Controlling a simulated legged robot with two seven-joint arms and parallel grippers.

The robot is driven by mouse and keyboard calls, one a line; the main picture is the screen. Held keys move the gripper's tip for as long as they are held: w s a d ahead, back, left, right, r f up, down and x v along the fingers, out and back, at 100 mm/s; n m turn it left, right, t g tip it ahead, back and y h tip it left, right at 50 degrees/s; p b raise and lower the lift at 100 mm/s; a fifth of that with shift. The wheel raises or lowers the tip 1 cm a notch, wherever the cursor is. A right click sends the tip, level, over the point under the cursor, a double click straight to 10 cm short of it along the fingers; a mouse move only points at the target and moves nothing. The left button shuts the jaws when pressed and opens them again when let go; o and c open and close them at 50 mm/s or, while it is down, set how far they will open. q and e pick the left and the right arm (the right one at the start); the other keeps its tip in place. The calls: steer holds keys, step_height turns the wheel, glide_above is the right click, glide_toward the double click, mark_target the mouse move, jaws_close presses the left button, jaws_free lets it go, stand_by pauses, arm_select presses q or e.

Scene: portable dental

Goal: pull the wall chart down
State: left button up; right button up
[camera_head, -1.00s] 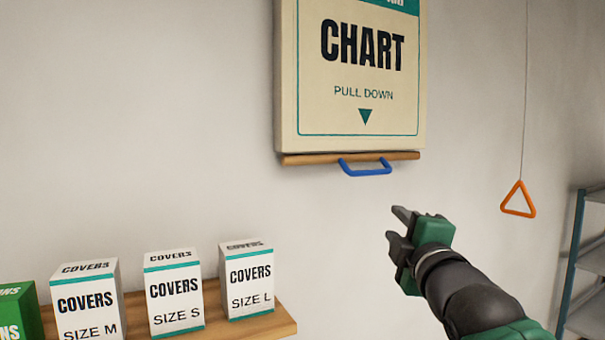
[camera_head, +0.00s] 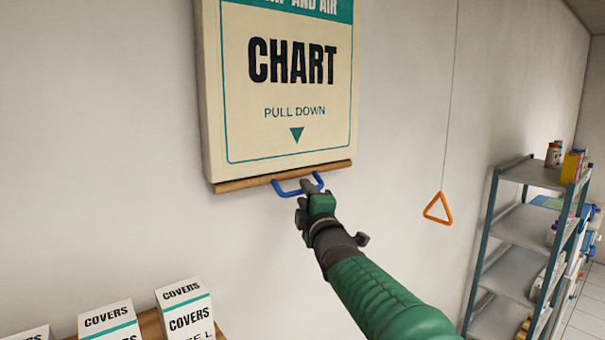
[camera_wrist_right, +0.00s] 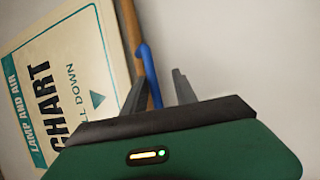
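The cream wall chart (camera_head: 283,130) hangs on the wall with a wooden bar (camera_head: 240,183) along its lower edge. A blue loop handle (camera_head: 284,191) hangs under the bar. My right gripper (camera_head: 312,186) is at the right part of the handle and partly covers it. In the right wrist view the two dark fingers (camera_wrist_right: 160,90) stand apart, and the blue handle (camera_wrist_right: 149,70) shows between or just beyond them. Whether they touch it I cannot tell. The chart (camera_wrist_right: 75,85) is at the left there. My left gripper is not in view.
Boxes of covers (camera_head: 186,312) stand on a wooden shelf (camera_head: 152,325) at the lower left. An orange triangle pull (camera_head: 438,209) hangs on a cord to the right. A metal rack (camera_head: 517,224) stands further right. The wall around the handle is clear.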

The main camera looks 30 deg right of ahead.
steer(key=shift+w+d+r, duration=0.35)
steer(key=shift+d, duration=0.05)
steer(key=shift+p, duration=0.3)
steer(key=shift+s+a+r, duration=0.15)
steer(key=shift+s+a, duration=0.1)
steer(key=shift+a, duration=0.55)
steer(key=shift+w+a, duration=0.25)
steer(key=shift+a, duration=0.1)
steer(key=c, duration=0.5)
jaws_close()
steer(key=shift+d, duration=0.25)
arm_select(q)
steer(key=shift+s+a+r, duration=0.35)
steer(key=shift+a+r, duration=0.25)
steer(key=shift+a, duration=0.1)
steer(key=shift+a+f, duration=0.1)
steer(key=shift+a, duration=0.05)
arm_select(e)
steer(key=shift+d, duration=0.1)
